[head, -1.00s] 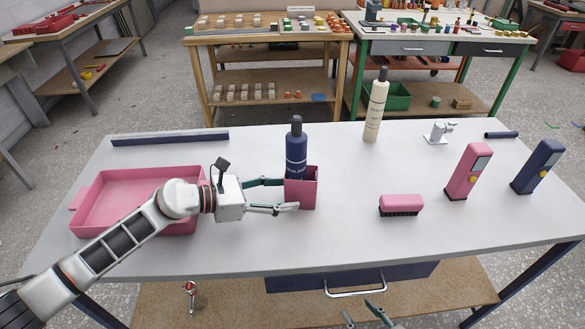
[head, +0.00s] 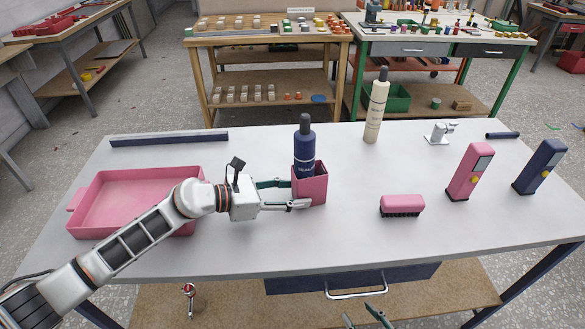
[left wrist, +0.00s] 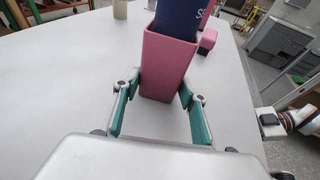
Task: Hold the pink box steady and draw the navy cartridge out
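The pink box (head: 310,187) is an open-topped holder standing upright on the grey table. The navy cartridge (head: 304,150), a dark bottle shape with a black cap, stands in it with its upper part showing; its lower part is hidden inside. In the left wrist view the box (left wrist: 167,65) stands between my fingers, with the navy cartridge (left wrist: 180,15) cut off at the top. My left gripper (head: 298,193) is shut on the box's sides, low down. My right gripper (head: 362,315) is at the bottom edge, below the table front, fingers apart and empty.
A pink tray (head: 90,225) lies left, behind my left arm. A cream bottle (head: 376,108) stands at the back. A pink brush (head: 402,205), a pink device (head: 468,172) and a navy device (head: 540,167) are right. The table between box and brush is clear.

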